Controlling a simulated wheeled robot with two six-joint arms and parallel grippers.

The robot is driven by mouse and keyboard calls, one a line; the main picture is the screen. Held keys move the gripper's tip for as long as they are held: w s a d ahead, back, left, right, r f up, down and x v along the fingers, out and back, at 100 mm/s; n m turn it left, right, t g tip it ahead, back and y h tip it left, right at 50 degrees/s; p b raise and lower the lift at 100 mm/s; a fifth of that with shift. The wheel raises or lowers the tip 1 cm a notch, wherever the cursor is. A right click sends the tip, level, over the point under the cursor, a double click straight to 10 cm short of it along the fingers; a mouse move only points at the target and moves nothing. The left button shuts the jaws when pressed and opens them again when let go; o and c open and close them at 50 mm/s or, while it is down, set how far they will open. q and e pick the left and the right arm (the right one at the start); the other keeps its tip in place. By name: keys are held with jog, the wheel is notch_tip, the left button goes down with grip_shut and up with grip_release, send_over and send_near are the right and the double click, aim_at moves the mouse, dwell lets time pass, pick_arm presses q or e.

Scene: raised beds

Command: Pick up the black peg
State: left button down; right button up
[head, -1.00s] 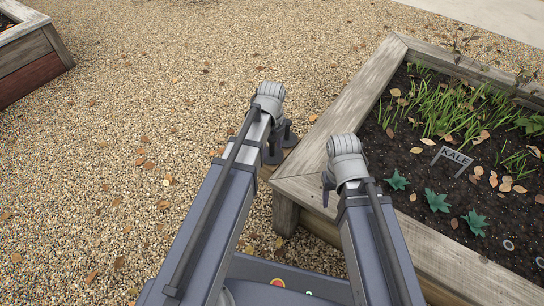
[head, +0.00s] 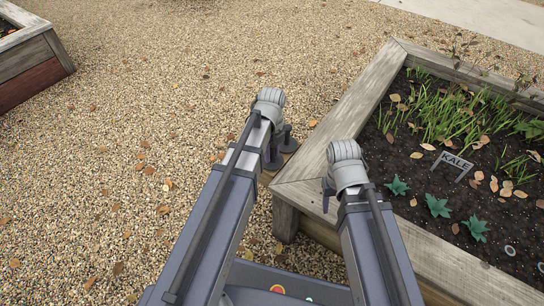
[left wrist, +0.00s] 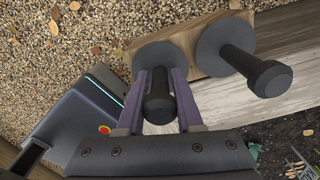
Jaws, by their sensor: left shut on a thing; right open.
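Two black pegs with wide grey round flanges stand on a small wooden board (left wrist: 185,40). My left gripper (left wrist: 160,92) has its purple fingers on either side of one black peg (left wrist: 158,105) and is shut on it. The other black peg (left wrist: 255,72) stands free to the right in the left wrist view; it also shows in the head view (head: 288,139). In the head view my left gripper (head: 270,158) is mostly hidden by its wrist. I cannot tell whether the held peg is clear of the board. My right gripper (head: 327,192) is open over the bed's edge.
A raised bed with a wooden rim (head: 325,150) is at the right, with a KALE sign (head: 456,161) and green plants. Gravel (head: 150,80) lies open to the left. Another bed (head: 30,50) is at the far left.

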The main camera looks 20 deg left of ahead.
pick_arm(q)
jog(key=shift+r, duration=0.1)
pick_arm(e)
jog(key=shift+r, duration=0.1)
pick_arm(q)
notch_tip(320, 180, up, 10)
jog(key=p, duration=1)
pick_arm(e)
notch_tip(320, 180, up, 10)
jog(key=shift+d, duration=0.1)
pick_arm(q)
notch_tip(320, 180, up, 32)
jog(key=p, duration=3.2)
pick_arm(e)
notch_tip(320, 180, up, 32)
jog(key=shift+c, duration=0.6)
pick_arm(q)
jog(key=shift+d, duration=0.1)
